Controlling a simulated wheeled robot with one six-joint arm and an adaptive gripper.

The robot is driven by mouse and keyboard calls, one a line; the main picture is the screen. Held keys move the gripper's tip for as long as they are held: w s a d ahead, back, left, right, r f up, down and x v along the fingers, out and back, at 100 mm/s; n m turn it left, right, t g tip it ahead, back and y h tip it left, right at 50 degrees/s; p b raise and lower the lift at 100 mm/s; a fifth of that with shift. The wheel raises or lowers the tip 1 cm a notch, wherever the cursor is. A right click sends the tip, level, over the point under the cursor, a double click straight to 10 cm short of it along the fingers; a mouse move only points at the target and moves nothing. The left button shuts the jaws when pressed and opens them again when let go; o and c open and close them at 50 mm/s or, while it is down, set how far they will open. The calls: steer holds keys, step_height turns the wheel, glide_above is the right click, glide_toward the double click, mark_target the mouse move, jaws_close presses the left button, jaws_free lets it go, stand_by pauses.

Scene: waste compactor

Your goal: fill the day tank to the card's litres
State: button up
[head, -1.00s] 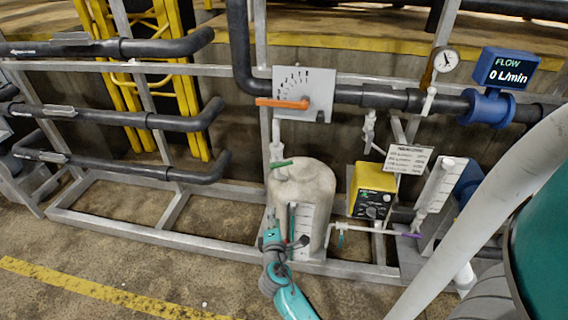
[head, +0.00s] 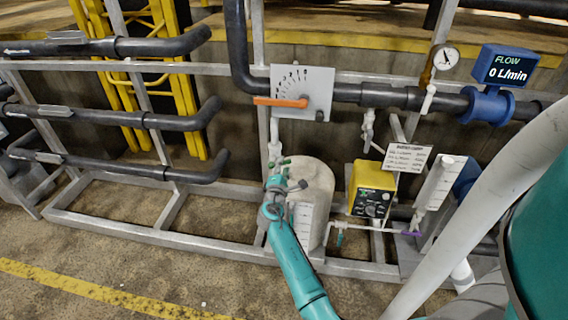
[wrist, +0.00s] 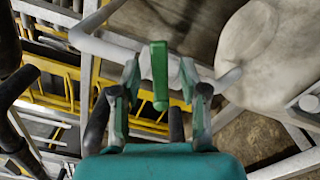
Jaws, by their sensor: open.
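The beige day tank (head: 318,178) stands on the frame's lower rail with a pale graduated strip on its front. A green lever handle (wrist: 159,75) of a valve sits on the white pipe (wrist: 105,45) at the tank's upper left. My gripper (head: 277,178) is at the tank's upper left, close to this valve. In the wrist view my gripper (wrist: 159,100) is open, and the green handle shows between its two fingers, with no clear contact. The white card (head: 407,157) hangs right of the tank; its print is too small to read. My arm hides part of the tank's left side.
An orange lever (head: 281,102) lies across a dial plate (head: 302,92). A blue flow meter (head: 505,67) reads 0 L/min. A yellow pump box (head: 371,189), a pressure gauge (head: 446,58) and a graduated column (head: 440,183) stand to the right.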

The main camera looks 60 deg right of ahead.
steer(key=shift+x, duration=1.3)
steer(key=shift+c, duration=0.3)
jaws_close()
